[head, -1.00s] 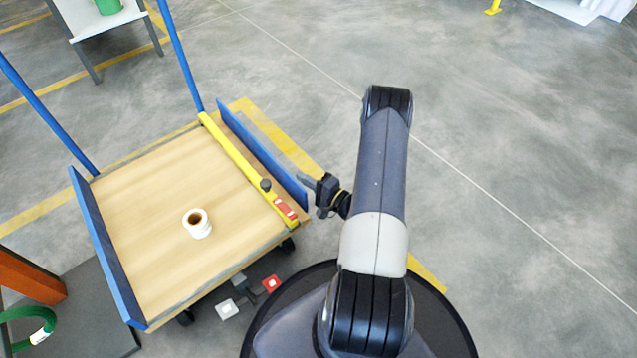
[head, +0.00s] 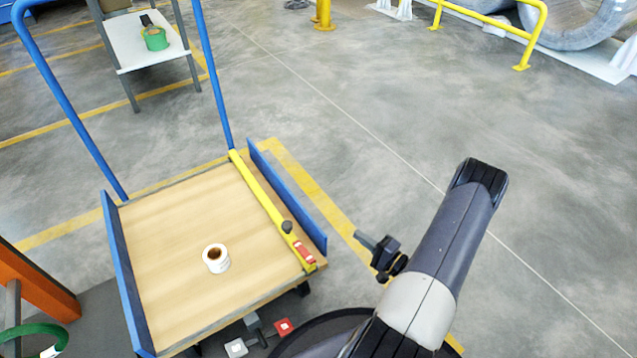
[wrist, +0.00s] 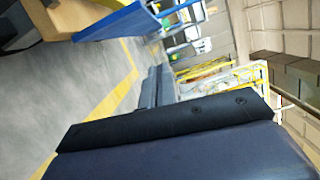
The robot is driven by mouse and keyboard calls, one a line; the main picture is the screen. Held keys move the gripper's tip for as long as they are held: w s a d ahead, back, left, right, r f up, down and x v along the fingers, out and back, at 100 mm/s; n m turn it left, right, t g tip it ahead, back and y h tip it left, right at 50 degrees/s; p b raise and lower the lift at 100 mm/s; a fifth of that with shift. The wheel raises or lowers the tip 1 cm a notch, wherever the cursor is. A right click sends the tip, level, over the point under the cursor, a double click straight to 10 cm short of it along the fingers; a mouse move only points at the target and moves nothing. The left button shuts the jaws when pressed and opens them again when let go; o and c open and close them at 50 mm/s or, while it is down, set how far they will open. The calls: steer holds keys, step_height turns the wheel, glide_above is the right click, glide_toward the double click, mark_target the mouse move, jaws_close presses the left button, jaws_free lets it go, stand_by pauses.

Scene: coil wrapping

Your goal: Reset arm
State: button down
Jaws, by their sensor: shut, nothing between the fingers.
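My gripper (head: 366,241) is shut and empty in the head view. It is held up beside the right edge of the wooden-topped cart (head: 150,290), pointing left toward the cart's blue side rail, apart from it. My arm (head: 445,250) is bent, with its elbow toward the upper right. In the wrist view the gripper's dark fingers (wrist: 165,120) fill the lower part of the picture, and the view is tilted sideways.
A white tape roll (head: 217,264) and a yellow tool (head: 268,205) lie on the cart. A white table (head: 135,45) with a green roll (head: 156,39) stands at the upper left. Yellow rails (head: 500,22) and large coils (head: 575,30) are far right. The grey floor between is clear.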

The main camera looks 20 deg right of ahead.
steer(key=shift+w, duration=0.1)
steer(key=w+a+b, duration=0.1)
steer(key=w+a, duration=0.6)
steer(key=w, duration=0.1)
steer(key=shift+w+a, duration=0.25)
steer(key=shift+a, duration=0.15)
steer(key=shift+d, duration=0.1)
stand_by(0.4)
